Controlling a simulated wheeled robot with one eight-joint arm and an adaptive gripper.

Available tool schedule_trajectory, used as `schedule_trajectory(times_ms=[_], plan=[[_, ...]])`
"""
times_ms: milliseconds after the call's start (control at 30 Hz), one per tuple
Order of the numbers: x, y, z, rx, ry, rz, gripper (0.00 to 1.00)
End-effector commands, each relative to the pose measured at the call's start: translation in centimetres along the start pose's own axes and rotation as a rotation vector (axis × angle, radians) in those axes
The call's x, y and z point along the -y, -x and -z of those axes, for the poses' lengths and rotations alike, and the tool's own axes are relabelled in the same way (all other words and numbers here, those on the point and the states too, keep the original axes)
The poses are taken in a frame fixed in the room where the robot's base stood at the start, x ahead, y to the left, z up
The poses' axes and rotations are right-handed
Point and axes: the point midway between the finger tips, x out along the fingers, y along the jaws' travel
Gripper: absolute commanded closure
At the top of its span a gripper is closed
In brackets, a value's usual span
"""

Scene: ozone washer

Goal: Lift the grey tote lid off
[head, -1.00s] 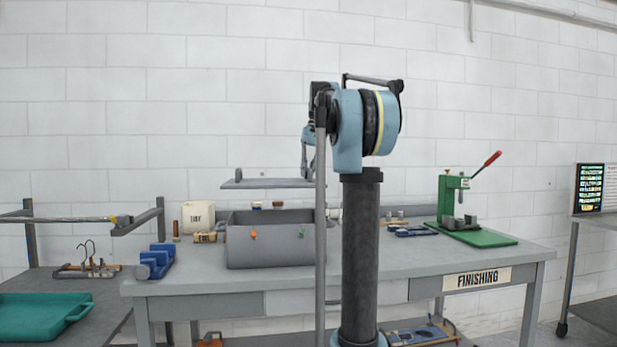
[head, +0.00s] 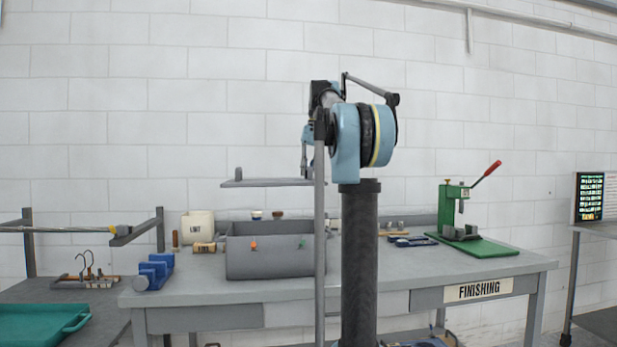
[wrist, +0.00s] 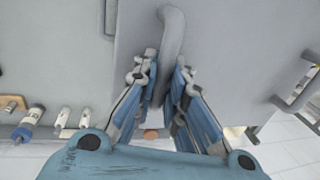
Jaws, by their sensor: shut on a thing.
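The grey tote lid (head: 262,182) is a flat plate held level in the air above the tote, with a clear gap under it in the head view. In the wrist view the lid (wrist: 235,50) fills much of the picture, and its grey bar handle (wrist: 174,35) runs between my fingers. My gripper (wrist: 165,85) is shut on this handle. In the head view my gripper (head: 305,163) is partly hidden behind my arm. The grey tote (head: 268,260) stands open on the bench, with an orange and a green tag on its front.
The grey bench (head: 400,268) carries a blue fixture (head: 153,271) and cream box (head: 197,226) left of the tote. A green press (head: 460,215) with a red-tipped lever stands at right. A teal tray (head: 45,325) lies lower left. Bench top right of my column is partly clear.

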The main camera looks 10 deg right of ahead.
Motion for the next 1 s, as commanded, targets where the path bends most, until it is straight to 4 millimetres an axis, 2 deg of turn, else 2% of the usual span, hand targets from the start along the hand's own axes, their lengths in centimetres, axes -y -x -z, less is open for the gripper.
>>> schedule_trajectory(times_ms=[1000], plan=[[0.7, 3.7, 0.0, 0.000, 0.000, 0.000, 1.00]])
